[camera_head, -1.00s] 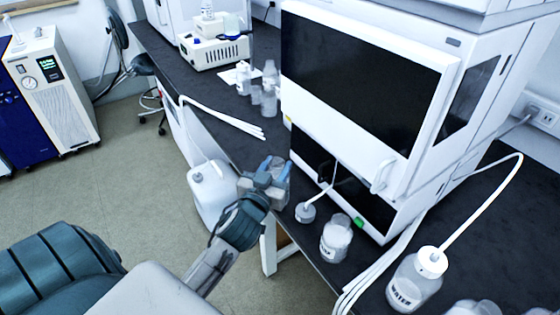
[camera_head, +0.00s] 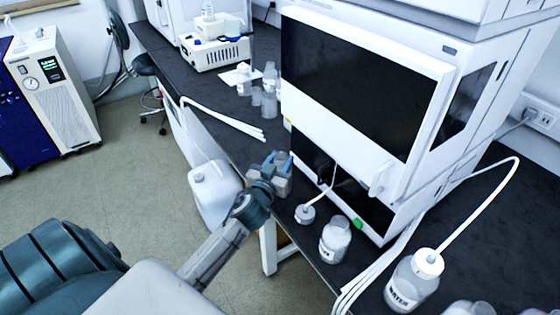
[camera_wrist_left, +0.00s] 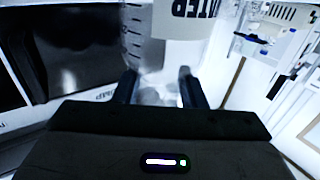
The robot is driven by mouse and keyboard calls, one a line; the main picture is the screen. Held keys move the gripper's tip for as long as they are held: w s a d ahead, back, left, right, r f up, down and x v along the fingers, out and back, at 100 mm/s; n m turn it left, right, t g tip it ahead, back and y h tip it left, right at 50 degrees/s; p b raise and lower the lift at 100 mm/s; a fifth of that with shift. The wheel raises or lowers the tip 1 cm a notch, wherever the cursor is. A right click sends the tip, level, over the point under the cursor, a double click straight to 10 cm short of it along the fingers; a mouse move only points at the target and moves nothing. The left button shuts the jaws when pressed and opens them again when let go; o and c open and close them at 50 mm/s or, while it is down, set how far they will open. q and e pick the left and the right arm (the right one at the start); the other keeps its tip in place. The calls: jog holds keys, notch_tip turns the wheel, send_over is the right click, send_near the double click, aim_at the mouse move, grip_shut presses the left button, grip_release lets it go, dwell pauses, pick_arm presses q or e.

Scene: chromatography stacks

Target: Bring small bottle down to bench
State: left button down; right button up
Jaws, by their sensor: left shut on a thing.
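My left gripper (camera_head: 278,163) is at the bench's front edge, before the lower front of the white instrument. In the left wrist view its two dark fingers (camera_wrist_left: 158,86) are shut on a clear small bottle (camera_wrist_left: 146,52). The bottle has graduation marks and a white label, of which "ATER" shows. Its top is outside that view. In the head view the gripper mostly hides this bottle, so I cannot tell its height above the bench. The dark bench (camera_head: 292,235) runs under the instrument. My right gripper is not in view.
The white instrument (camera_head: 437,110) stands close behind the gripper. A capped bottle with a tube (camera_head: 305,213), an open labelled bottle (camera_head: 335,240) and a WATER bottle (camera_head: 412,285) stand to the right. White tubes cross the bench. A white jug (camera_head: 215,190) is left of the bench.

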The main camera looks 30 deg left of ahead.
pick_arm(q)
jog(key=c, duration=0.9)
grip_release()
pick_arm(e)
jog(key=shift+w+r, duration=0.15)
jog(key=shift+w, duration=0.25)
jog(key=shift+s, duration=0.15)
pick_arm(q)
jog(key=shift+s+f, duration=0.1)
jog(key=shift+s, duration=0.2)
jog(key=s+d+b, duration=0.2)
jog(key=s+b, duration=0.1)
jog(key=s, duration=0.8)
jog(key=shift+d, duration=0.2)
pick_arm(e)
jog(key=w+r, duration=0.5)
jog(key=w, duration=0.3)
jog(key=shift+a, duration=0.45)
pick_arm(q)
jog(key=shift+s, duration=0.1)
